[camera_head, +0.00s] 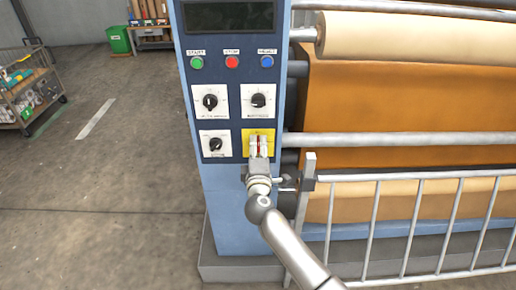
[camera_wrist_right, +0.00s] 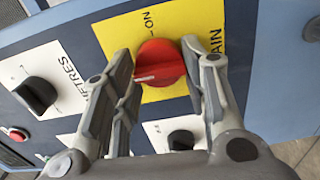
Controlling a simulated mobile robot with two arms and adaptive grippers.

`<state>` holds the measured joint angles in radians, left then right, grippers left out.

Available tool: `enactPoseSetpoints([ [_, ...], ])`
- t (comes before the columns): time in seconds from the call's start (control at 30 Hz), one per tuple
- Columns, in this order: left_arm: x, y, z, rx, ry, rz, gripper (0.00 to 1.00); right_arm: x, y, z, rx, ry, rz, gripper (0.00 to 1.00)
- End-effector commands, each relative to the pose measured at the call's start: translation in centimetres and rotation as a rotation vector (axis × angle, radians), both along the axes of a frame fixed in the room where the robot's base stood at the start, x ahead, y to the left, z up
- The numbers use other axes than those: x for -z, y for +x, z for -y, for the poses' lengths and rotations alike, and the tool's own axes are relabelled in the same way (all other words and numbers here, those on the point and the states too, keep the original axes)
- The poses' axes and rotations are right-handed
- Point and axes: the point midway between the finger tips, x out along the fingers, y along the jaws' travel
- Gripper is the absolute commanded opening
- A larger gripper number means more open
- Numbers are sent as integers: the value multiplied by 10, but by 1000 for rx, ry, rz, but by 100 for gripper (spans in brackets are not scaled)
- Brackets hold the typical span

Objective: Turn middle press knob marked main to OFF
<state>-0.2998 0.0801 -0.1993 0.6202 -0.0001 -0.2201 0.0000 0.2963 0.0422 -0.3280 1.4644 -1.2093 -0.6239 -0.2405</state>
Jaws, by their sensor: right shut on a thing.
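The red main knob (camera_wrist_right: 163,58) sits on a yellow plate (camera_wrist_right: 118,32) with "ON" and part of "MAIN" readable in the right wrist view. Its white mark points toward the left of that view, not at the "ON" label. My right gripper (camera_head: 259,146) is shut on the knob, one finger on each side. My left gripper is not in view.
Black knobs on white plates (camera_head: 210,101) (camera_head: 258,100) (camera_head: 215,144) surround the yellow plate. Green, red and blue buttons (camera_head: 232,62) sit above. A metal railing (camera_head: 420,176) and rollers stand close on the right.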

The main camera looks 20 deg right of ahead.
Motion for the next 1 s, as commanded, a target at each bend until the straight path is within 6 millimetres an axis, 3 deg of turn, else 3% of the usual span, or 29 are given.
enactPoseSetpoints([
  [0.63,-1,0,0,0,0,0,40,2,0,-1,-2,-53,-17,17],
  [0.67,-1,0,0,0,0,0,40,2,0,-1,-2,-53,-17,42],
  [0.8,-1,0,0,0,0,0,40,2,0,-1,-1,-52,-17,60],
  [1.0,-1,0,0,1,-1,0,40,1,0,0,-1,-51,-16,62],
])
